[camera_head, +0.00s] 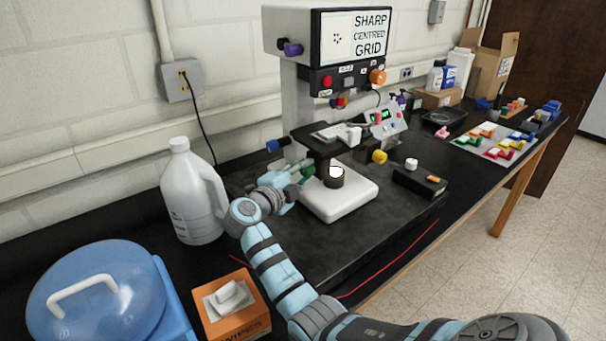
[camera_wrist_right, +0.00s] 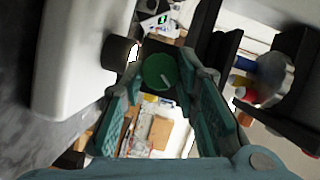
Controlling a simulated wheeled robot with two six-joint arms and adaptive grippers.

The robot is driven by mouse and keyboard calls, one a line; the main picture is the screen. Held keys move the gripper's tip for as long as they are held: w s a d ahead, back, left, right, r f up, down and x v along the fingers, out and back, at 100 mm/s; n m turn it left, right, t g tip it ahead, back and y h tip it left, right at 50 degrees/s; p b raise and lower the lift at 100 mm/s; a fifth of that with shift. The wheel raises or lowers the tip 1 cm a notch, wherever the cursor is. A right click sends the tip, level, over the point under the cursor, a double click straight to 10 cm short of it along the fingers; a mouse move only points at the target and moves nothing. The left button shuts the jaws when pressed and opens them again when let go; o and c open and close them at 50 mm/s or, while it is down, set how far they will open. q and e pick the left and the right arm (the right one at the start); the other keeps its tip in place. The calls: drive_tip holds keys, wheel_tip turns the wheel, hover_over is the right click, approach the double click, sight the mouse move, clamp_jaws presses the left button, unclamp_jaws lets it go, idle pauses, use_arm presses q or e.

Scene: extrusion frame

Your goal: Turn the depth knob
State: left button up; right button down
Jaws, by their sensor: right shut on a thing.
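The microscope-like device (camera_head: 340,195) has a white base, a dark stage and several coloured knobs. My right gripper (camera_head: 298,175) reaches its left side and is shut on a green knob (camera_head: 308,170). In the right wrist view the round green knob (camera_wrist_right: 160,72) sits between the teal fingertips. Other knobs are blue (camera_head: 274,146), yellow (camera_head: 379,157), purple (camera_head: 292,49) and orange (camera_head: 377,76). I cannot read which one is labelled depth. The screen (camera_head: 355,37) reads "SHARP CENTRED GRID". My left gripper is not in view.
A white jug (camera_head: 190,195) stands left of my right arm. A wipes box (camera_head: 232,308) and a blue lidded container (camera_head: 95,300) are in front. A black box (camera_head: 418,185) lies right of the base, with a coloured parts tray (camera_head: 495,143) farther right.

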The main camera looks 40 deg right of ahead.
drive_tip(key=c, duration=1.4)
unclamp_jaws()
drive_tip(key=shift+w+a, duration=0.1)
drive_tip(key=shift+o, duration=0.8)
drive_tip(key=shift+w+f, duration=0.1)
drive_tip(key=shift+w, duration=0.05)
drive_tip(key=v, duration=0.7)
drive_tip(key=shift+a, duration=0.25)
